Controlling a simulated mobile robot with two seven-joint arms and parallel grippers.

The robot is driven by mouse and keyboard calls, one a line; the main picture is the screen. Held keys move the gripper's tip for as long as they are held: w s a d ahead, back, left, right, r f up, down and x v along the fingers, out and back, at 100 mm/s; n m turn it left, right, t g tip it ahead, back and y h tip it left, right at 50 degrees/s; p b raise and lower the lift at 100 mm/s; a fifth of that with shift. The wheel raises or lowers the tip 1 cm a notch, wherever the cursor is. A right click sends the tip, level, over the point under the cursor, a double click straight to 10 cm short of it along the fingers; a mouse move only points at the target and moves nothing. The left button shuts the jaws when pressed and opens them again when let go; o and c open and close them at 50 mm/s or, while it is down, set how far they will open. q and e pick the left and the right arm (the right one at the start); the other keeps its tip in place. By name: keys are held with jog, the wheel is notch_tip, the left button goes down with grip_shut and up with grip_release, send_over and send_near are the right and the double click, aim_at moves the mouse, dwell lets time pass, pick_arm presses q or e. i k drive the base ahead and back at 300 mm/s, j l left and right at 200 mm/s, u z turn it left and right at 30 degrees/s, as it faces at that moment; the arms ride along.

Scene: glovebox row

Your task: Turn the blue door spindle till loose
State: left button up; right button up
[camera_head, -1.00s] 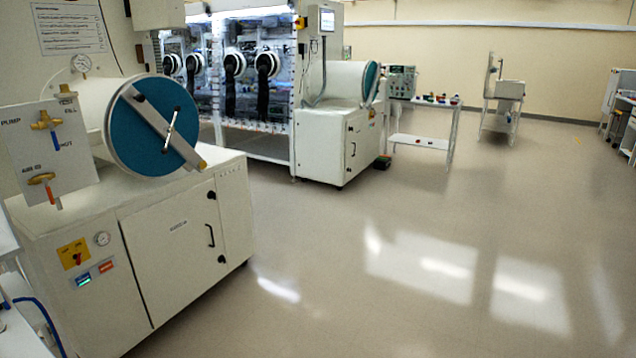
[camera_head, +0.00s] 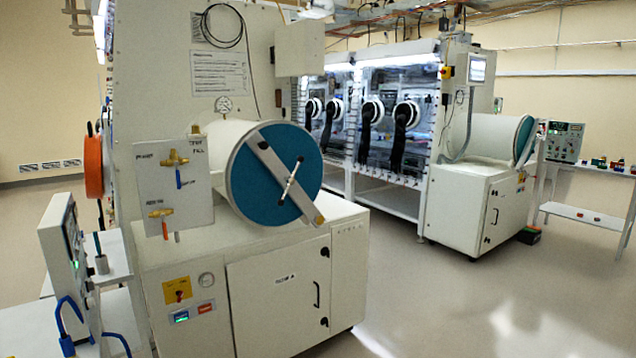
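The blue round door (camera_head: 246,178) closes the near end of a white cylindrical chamber (camera_head: 221,136) on the nearest cabinet. A grey bar (camera_head: 266,158) crosses the door diagonally from upper left to lower right. A thin metal spindle handle (camera_head: 291,182) with dark ends sits at the bar's middle, tilted, its top leaning right. A second blue door (camera_head: 523,139) shows edge-on on the farther glovebox. Neither of my grippers is in the view.
The cabinet (camera_head: 275,285) stands under the chamber. A valve panel (camera_head: 174,188) with brass valves is left of the door. A side table with a screen unit (camera_head: 62,250) and blue cables is at lower left. Open floor (camera_head: 440,310) lies to the right.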

aim_at(291, 180)
jog(key=i+l+u, duration=0.2)
jog(key=i+l, duration=0.2)
jog(key=i, duration=0.3)
jog(key=i+l, duration=0.15)
jog(key=i, duration=0.3)
jog(key=i+l, duration=0.2)
jog(key=i, duration=0.3)
jog(key=i+l, duration=0.2)
jog(key=i, duration=0.25)
jog(key=i+l+u, duration=0.15)
jog(key=i+u, duration=0.15)
jog(key=u, duration=0.15)
jog(key=i+l+u, duration=0.25)
jog(key=u, duration=0.15)
